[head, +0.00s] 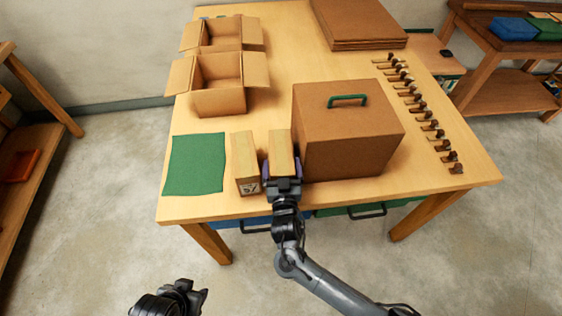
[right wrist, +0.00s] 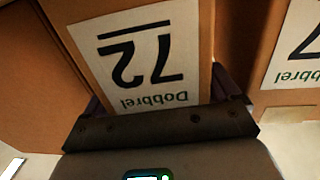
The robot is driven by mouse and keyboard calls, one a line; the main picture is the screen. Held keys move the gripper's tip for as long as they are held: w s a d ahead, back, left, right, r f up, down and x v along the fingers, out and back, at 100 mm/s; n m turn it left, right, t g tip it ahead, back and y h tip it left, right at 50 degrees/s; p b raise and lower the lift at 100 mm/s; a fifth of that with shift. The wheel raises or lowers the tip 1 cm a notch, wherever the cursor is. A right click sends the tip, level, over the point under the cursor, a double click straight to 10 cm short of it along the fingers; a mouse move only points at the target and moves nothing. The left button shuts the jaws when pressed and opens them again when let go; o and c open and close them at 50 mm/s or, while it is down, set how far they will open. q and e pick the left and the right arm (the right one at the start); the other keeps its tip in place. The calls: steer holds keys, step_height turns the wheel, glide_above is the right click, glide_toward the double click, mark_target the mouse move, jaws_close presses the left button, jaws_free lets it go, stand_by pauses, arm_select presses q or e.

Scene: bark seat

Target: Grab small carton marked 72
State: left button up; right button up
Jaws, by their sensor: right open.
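The small carton marked 72 (head: 281,152) stands on the table between another small carton and the large box. Its label, reading 72 and Dobbrel, shows upside down in the right wrist view (right wrist: 150,62). My right gripper (head: 282,172) is at the carton's near end, with one purple finger along each side. It is open, with the carton between the fingers; their contact with its sides is unclear. My left gripper (head: 190,297) is low at the bottom left, away from the table; its jaw opening is unclear.
A similar carton (head: 245,165) marked 57 stands close on the left. A large brown box (head: 345,135) with a green handle stands close on the right. A green mat (head: 195,165), open boxes (head: 218,85), flat cardboard (head: 358,22) and a row of small pieces (head: 415,105) occupy the table.

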steer(key=c, duration=0.9)
steer(key=shift+r, duration=0.1)
steer(key=shift+c, duration=0.2)
steer(key=shift+r, duration=0.15)
